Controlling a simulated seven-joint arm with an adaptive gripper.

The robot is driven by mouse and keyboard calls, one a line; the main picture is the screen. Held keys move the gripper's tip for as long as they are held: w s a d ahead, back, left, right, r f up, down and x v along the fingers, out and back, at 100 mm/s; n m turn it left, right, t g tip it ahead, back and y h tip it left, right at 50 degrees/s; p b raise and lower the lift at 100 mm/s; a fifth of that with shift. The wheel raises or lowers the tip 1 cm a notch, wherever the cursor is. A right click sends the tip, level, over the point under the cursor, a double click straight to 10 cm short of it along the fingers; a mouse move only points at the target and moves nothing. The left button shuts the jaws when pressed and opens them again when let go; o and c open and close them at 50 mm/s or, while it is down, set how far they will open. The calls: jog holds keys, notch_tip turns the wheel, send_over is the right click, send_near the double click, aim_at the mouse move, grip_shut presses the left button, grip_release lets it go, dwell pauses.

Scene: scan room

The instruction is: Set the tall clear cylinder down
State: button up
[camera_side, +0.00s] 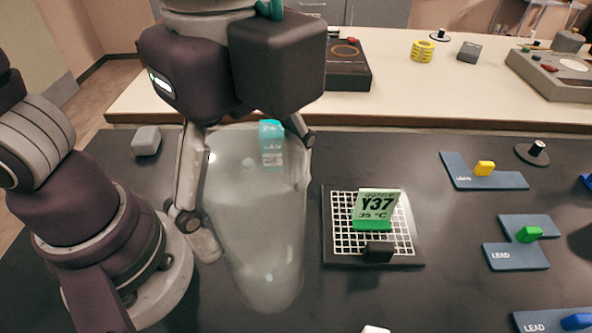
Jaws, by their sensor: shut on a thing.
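The tall clear cylinder (264,245) is a large, see-through, greyish vessel in the middle left of the side view. My gripper (250,200) is shut on it from above, with one finger on its left side and the other at its upper right. The cylinder looks nearly upright. I cannot tell whether its rounded bottom end touches the black table (440,285) or hangs just above it.
A cyan labelled item (272,142) shows behind the cylinder's upper part. A small grey block (146,140) lies at back left. Blue lead plates (515,257) are at right.

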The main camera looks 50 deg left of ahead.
jog(key=w+a+n, duration=0.4)
jog(key=w+a, duration=0.3)
jog(key=w, duration=0.1)
jog(key=w+a+n, duration=0.2)
jog(key=a+n, duration=0.9)
jog(key=a, duration=1.4)
notch_tip(320, 180, down, 14)
jog(key=shift+s+a, duration=0.15)
jog(key=shift+s, duration=0.1)
jog(key=shift+f, duration=0.15)
jog(key=o, duration=1.2)
jog(key=shift+o, duration=0.2)
